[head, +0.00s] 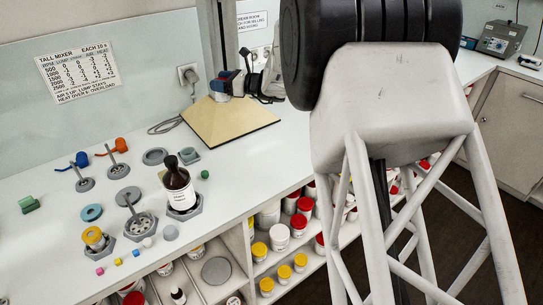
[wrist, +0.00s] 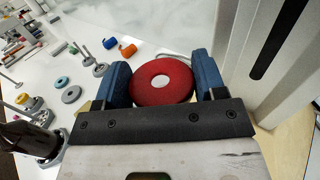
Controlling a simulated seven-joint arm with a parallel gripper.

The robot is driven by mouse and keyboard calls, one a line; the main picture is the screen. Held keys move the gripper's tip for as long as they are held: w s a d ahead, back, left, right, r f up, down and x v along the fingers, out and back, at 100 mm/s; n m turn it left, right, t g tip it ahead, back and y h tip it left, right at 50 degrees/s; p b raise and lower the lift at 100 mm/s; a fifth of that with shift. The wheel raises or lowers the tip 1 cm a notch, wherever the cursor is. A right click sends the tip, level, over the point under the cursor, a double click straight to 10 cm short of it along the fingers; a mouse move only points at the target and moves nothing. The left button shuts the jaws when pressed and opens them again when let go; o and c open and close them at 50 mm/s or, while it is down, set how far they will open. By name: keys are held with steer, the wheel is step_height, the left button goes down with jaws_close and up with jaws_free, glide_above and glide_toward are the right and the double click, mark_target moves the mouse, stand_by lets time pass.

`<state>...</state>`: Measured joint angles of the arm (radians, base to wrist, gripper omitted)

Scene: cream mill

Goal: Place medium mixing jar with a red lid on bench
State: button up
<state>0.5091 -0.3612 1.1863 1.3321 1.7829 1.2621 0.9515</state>
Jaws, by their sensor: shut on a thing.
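My gripper (wrist: 162,85) is shut on a jar with a red lid (wrist: 162,80). The round lid, with a pale centre, sits between the two blue fingers in the wrist view; the jar's body is hidden below it. In the head view, my gripper (head: 228,84) is small and far back, over the tan board (head: 225,122) on the white bench (head: 255,158). A little white shows under the fingers there. I cannot tell whether the held jar touches the board.
A brown bottle (head: 177,185) stands in a holder on the bench, with several pegs, rings and coloured blocks to its left. Jars with red lids (head: 298,222) and yellow lids (head: 259,250) fill shelves below. Bare bench lies right of the bottle.

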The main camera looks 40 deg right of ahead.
steer(key=s+d+f, duration=0.3)
steer(key=s+f, duration=0.2)
steer(key=s, duration=0.4)
steer(key=s+d+f+n+g+y, duration=0.1)
steer(key=s+d+f, duration=0.2)
steer(key=s, duration=0.7)
steer(key=shift+d+f+g+y, duration=0.3)
steer(key=shift+d+f, duration=0.1)
steer(key=shift+f, duration=0.7)
steer(key=shift+s+f, duration=0.1)
steer(key=shift+f, duration=2.4)
steer(key=shift+f, duration=0.15)
steer(key=o, duration=1)
